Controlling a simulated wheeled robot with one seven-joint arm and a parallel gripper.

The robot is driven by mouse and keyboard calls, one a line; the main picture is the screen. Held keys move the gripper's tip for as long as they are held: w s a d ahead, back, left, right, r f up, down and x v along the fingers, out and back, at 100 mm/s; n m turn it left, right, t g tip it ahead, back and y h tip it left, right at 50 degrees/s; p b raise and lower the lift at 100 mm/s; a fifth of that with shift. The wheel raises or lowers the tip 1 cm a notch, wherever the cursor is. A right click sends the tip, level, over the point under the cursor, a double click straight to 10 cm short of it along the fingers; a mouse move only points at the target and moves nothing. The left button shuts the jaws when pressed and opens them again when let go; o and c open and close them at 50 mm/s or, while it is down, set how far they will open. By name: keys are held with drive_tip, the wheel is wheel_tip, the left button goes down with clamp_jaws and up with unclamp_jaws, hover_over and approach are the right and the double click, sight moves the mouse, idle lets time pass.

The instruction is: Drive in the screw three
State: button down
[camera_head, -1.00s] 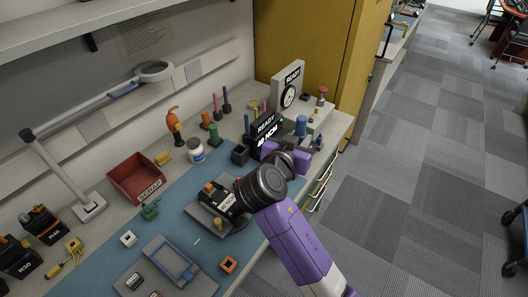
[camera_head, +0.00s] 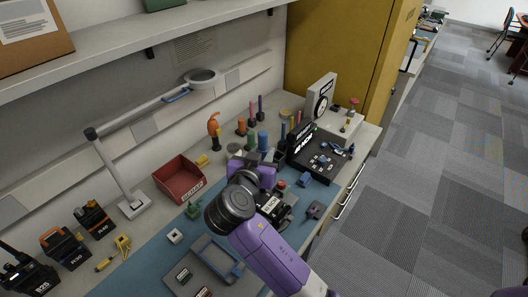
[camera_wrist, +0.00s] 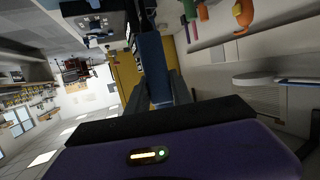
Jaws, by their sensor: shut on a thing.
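My gripper (camera_head: 260,163) is shut on a blue driver (camera_head: 263,140), whose upper part stands up above the jaws. In the wrist view the driver's blue body (camera_wrist: 152,65) shows between the dark fingers. I cannot make out screw three or the driver's tip.
A red scrap bin (camera_head: 180,181) and the lamp's arm (camera_head: 144,111) stand to the left. Coloured handles (camera_head: 240,126) stand in a row behind my gripper. A grey tray (camera_head: 204,263) lies on the blue mat (camera_head: 150,262) at front left.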

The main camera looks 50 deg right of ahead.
drive_tip(key=shift+f+b, duration=1.6)
drive_tip(key=shift+f, duration=0.7)
drive_tip(key=shift+d+b, duration=0.1)
drive_tip(key=shift+b, duration=0.45)
drive_tip(key=shift+f+b, duration=0.5)
drive_tip(key=shift+f, duration=0.05)
idle(0.7)
drive_tip(key=shift+f+b, duration=0.25)
drive_tip(key=shift+b, duration=0.65)
idle(2.0)
idle(0.3)
drive_tip(key=shift+r+p, duration=1.75)
drive_tip(key=shift+r, duration=0.9)
